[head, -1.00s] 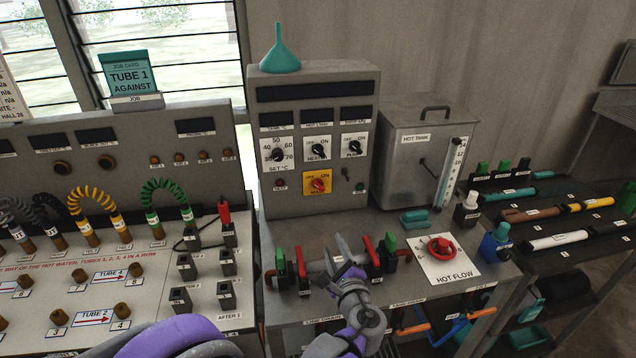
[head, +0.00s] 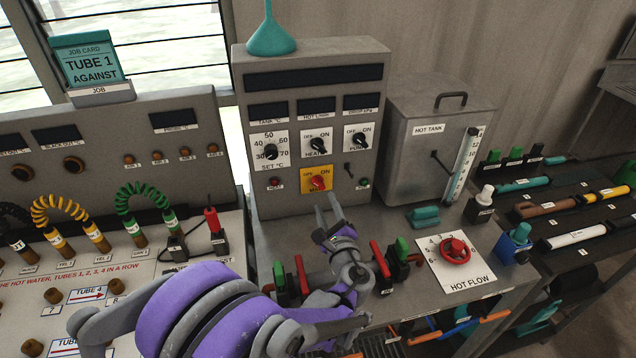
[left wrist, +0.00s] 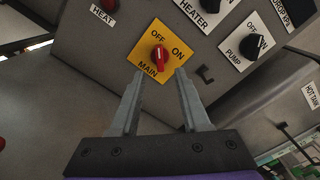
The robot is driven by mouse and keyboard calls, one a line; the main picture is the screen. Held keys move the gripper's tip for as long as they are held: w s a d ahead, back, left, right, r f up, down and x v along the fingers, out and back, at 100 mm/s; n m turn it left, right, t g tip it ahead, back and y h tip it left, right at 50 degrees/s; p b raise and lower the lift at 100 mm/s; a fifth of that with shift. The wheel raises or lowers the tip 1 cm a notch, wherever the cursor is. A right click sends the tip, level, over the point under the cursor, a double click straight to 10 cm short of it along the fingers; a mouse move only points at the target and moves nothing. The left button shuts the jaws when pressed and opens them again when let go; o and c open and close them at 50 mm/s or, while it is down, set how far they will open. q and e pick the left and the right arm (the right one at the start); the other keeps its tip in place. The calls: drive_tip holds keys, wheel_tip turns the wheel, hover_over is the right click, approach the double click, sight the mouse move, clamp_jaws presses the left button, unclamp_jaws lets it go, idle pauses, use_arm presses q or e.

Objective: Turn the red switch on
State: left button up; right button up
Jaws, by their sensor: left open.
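The red switch (head: 318,183) is a red rotary knob on a yellow plate marked OFF, ON and MAIN, low on the front of the grey control box. In the left wrist view the red switch (left wrist: 159,58) shows just beyond the fingertips, its handle close to upright in the picture, below and between the OFF and ON words. My left gripper (head: 327,203) is just below the plate in the head view. In the left wrist view my left gripper (left wrist: 158,78) is open and empty, its fingers pointing at the plate, apart from the knob. My right gripper is not in view.
Black HEATER (head: 317,145) and PUMP (head: 360,140) knobs sit above the red switch. Red and green valve handles (head: 380,260) stand below on the bench. The hot tank (head: 425,150) and a red HOT FLOW wheel (head: 456,250) are to the right.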

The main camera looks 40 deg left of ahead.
sight(319, 186)
use_arm(q)
drive_tip(key=shift+x, duration=3.85)
drive_tip(key=shift+c, duration=0.2)
clamp_jaws()
